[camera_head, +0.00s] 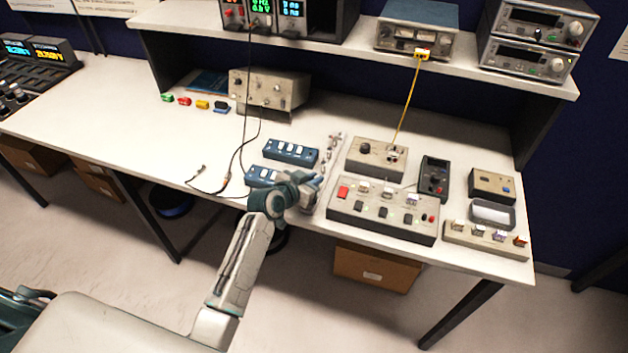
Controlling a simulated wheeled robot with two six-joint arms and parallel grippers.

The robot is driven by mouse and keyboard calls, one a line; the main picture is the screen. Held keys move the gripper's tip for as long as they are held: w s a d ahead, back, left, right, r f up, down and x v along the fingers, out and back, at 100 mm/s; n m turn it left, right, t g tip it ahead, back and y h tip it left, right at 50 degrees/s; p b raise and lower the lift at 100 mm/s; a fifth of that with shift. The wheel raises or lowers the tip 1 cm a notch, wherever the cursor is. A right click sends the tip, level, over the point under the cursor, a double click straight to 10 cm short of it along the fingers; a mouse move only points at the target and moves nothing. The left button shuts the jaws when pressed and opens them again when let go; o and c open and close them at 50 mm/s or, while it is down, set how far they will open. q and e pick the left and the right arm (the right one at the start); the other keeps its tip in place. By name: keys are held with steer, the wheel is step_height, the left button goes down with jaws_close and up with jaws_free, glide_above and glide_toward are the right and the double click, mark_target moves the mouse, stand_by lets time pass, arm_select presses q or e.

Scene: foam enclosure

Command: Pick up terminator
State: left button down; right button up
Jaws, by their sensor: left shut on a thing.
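My left gripper (312,184) reaches over the bench's front edge, at the near end of a narrow strip (327,172) with a row of small metal connectors (333,145). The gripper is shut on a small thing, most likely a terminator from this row. The fingers mostly hide it, and it is too small to make out. I cannot tell whether it is clear of the strip. My right gripper is not in view.
Blue switch boxes (290,152) lie left of and behind the gripper. A grey panel with a red switch (383,212) stands close on its right. A black cable (228,178) lies on the left. The bench's left part (110,110) is mostly clear.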

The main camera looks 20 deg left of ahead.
arm_select(q)
steer(key=shift+r+b, duration=0.35)
steer(key=shift+r, duration=0.35)
steer(key=shift+s+a+r+b, duration=0.2)
steer(key=shift+r+b, duration=0.15)
steer(key=shift+r, duration=0.1)
steer(key=shift+s+a+r+b, duration=0.15)
steer(key=shift+r+b, duration=0.15)
steer(key=shift+r, duration=0.1)
steer(key=s+a+r+b, duration=0.1)
steer(key=s+a+b, duration=0.3)
steer(key=s+a, duration=0.6)
steer(key=shift+s+a+r+b, duration=0.3)
steer(key=shift+a+r, duration=0.05)
